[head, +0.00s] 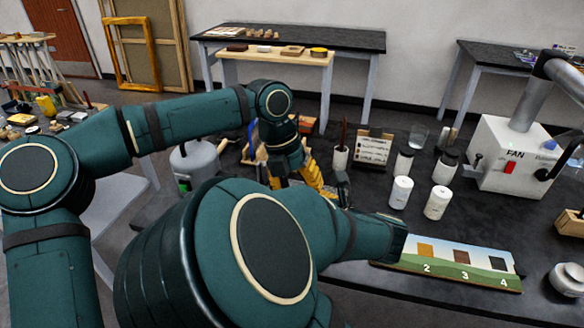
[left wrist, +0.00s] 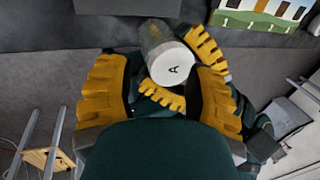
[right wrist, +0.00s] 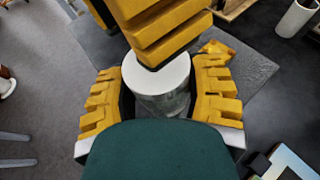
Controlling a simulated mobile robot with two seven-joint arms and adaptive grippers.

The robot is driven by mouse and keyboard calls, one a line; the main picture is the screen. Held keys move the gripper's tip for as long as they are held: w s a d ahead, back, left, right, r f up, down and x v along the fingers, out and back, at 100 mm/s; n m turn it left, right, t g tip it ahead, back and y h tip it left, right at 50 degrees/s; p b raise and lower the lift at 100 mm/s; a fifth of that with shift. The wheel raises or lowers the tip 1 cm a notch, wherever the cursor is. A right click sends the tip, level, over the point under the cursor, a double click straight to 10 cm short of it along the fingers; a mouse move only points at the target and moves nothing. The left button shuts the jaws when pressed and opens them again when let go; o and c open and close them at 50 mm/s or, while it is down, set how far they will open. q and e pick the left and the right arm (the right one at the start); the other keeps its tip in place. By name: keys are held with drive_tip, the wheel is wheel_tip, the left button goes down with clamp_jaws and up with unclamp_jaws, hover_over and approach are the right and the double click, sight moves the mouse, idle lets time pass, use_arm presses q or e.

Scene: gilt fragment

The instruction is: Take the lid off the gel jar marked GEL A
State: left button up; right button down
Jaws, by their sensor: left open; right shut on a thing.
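The jar marked A (left wrist: 153,36) has a glassy grey body and a white lid (left wrist: 174,68) with a black letter A. In the right wrist view the jar body (right wrist: 163,103) stands between the yellow fingers of my right gripper (right wrist: 161,92), which is shut on it. The white lid (right wrist: 157,72) is on the jar. My left gripper (left wrist: 158,82) is open, its fingers spread on both sides of the lid. One left finger block (right wrist: 165,25) hangs close over the lid in the right wrist view. In the head view my right arm hides the jar.
A numbered swatch panel (head: 440,262) lies near the front edge. A cup with a brush (head: 341,157) stands near my grippers.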

use_arm(q)
drive_tip(key=shift+x, duration=0.9)
clamp_jaws()
drive_tip(key=shift+d, duration=0.1)
drive_tip(key=shift+s, duration=0.1)
drive_tip(key=n, duration=0.1)
drive_tip(key=n+t, duration=0.1)
drive_tip(key=n, duration=0.1)
drive_tip(key=shift+s+r, duration=0.1)
drive_tip(key=shift+s, duration=0.25)
